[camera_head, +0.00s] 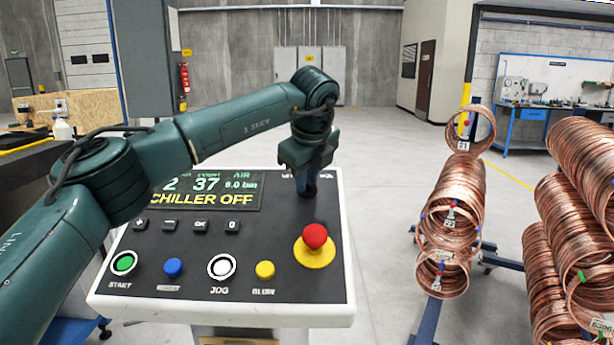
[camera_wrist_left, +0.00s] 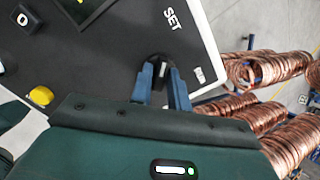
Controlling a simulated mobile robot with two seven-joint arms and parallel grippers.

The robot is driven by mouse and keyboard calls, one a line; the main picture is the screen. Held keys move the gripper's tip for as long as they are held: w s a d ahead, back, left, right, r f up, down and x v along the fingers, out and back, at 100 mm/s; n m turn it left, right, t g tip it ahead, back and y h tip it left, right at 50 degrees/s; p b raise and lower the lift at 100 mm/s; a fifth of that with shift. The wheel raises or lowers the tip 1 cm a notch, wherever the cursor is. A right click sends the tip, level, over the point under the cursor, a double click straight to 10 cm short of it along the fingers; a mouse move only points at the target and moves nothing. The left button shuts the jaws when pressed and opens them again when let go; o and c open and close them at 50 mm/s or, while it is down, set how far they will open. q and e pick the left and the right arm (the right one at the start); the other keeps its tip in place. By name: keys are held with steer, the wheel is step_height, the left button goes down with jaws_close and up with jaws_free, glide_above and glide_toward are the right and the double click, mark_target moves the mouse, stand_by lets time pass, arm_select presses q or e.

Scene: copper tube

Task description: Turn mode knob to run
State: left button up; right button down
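The control panel (camera_head: 185,250) has a black face with a screen (camera_head: 215,190) reading CHILLER OFF. The mode knob, at the panel's upper right, is mostly hidden by my left gripper (camera_head: 307,190) in the head view. In the left wrist view the dark knob (camera_wrist_left: 160,63) sits between the blue fingertips of my left gripper (camera_wrist_left: 162,78). The fingers are close together on either side of it and appear shut on it. A SET label shows beside it; the knob's pointing direction is not readable. My right gripper is not in view.
A red emergency button (camera_head: 315,236) stands up from the panel's right side. The green START (camera_head: 124,262), blue (camera_head: 173,267), white JOG (camera_head: 221,267) and yellow (camera_head: 265,270) buttons line the front. Copper coils (camera_head: 452,205) stand to the right, with open floor between.

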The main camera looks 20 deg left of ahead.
arm_select(q)
jaws_close()
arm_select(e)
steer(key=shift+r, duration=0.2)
